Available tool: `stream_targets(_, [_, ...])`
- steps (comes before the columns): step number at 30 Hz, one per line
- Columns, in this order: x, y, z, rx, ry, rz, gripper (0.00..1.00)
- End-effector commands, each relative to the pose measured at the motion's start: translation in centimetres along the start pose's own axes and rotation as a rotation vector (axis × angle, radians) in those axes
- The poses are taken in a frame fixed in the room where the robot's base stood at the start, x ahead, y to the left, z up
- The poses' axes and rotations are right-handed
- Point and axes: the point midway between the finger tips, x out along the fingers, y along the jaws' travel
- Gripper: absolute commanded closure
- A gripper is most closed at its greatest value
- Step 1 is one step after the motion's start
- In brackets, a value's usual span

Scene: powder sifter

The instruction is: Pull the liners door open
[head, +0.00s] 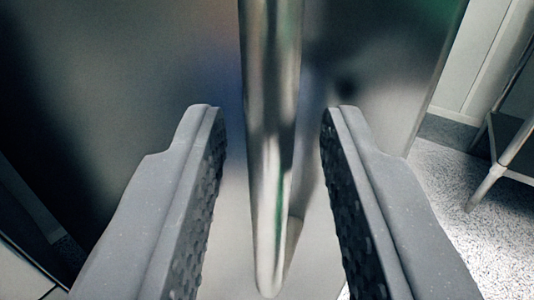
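A brushed metal door (120,80) fills most of the head view. A vertical polished bar handle (270,120) stands out from it and ends near the bottom of the picture. My gripper (267,115) is open, with one grey finger on each side of the handle and a gap to it on both sides. The dark ribbed inner pads face the handle. I cannot tell how deep the handle lies between the fingers. The door's right edge shows at the upper right; whether it stands ajar is not clear.
Speckled floor (440,200) is clear to the right of the door. A metal-legged stand or table (510,150) is at the right edge. A pale wall (470,60) stands behind. A dark gap and pale surface show at the lower left.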

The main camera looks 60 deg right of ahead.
Motion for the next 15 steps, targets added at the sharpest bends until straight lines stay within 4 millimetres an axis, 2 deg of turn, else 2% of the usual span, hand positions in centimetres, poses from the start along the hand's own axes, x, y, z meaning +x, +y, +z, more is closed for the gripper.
stream_targets(15, [-9.9,-0.1,0.0,0.0,0.001,-0.003,0.71])
